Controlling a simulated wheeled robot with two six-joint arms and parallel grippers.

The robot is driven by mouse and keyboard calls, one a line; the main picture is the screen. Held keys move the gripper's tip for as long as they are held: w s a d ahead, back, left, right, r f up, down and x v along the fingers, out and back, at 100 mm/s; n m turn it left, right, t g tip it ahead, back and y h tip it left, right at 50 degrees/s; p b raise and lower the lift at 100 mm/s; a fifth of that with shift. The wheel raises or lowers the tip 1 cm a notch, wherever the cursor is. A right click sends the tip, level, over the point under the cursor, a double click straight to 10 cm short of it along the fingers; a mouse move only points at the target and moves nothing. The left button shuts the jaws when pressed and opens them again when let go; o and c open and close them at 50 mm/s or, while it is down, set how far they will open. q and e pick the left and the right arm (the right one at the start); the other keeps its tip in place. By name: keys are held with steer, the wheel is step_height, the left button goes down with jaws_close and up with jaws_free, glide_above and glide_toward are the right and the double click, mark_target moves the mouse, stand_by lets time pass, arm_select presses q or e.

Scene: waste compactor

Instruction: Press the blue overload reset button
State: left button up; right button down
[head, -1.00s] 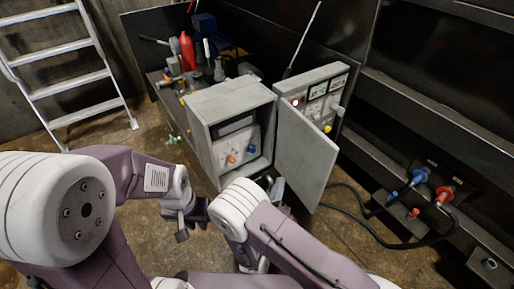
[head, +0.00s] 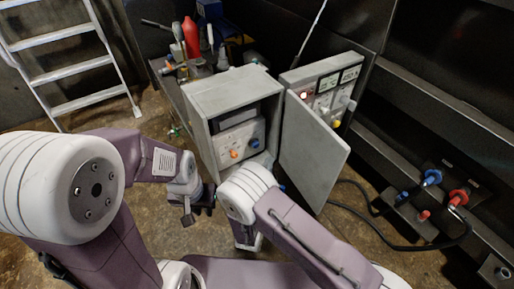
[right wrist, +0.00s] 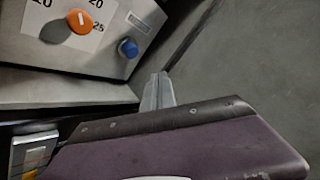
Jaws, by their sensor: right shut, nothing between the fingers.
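The blue button (head: 255,143) is on the light grey panel inside the open grey cabinet (head: 196,137), right of an orange knob (head: 234,154). In the right wrist view, the blue button (right wrist: 128,48) stands out from the panel's lower right corner, beside the orange dial (right wrist: 80,22). My right gripper (right wrist: 157,92) is shut and empty, its grey tip below and right of the button, apart from it in the picture. In the head view my right arm hides most of that gripper. My left gripper (head: 197,203) hangs in front of the cabinet; its finger gap is unclear.
The cabinet door (head: 312,150) stands open at the right, close to my right gripper. A control panel (head: 325,90) is behind it. A cluttered bench is behind the cabinet, a ladder (head: 75,70) at the left. Hoses with blue and red couplings (head: 457,198) lie right.

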mark_target(256, 145)
steer(key=shift+w+a+b, duration=0.2)
steer(key=shift+w+a, duration=0.45)
steer(key=shift+w, duration=0.25)
steer(key=shift+w+a+b, duration=0.15)
steer(key=shift+w+a, duration=0.5)
steer(key=shift+w, duration=0.2)
steer(key=shift+w, duration=0.1)
stand_by(0.6)
steer(key=shift+w+a, duration=0.2)
steer(key=shift+w, duration=0.05)
steer(key=shift+w+a, duration=0.25)
steer(key=shift+w, duration=0.1)
stand_by(0.7)
stand_by(0.3)
steer(key=shift+s+d+p, duration=0.35)
steer(key=shift+s+d, duration=0.1)
steer(key=shift+s, duration=0.25)
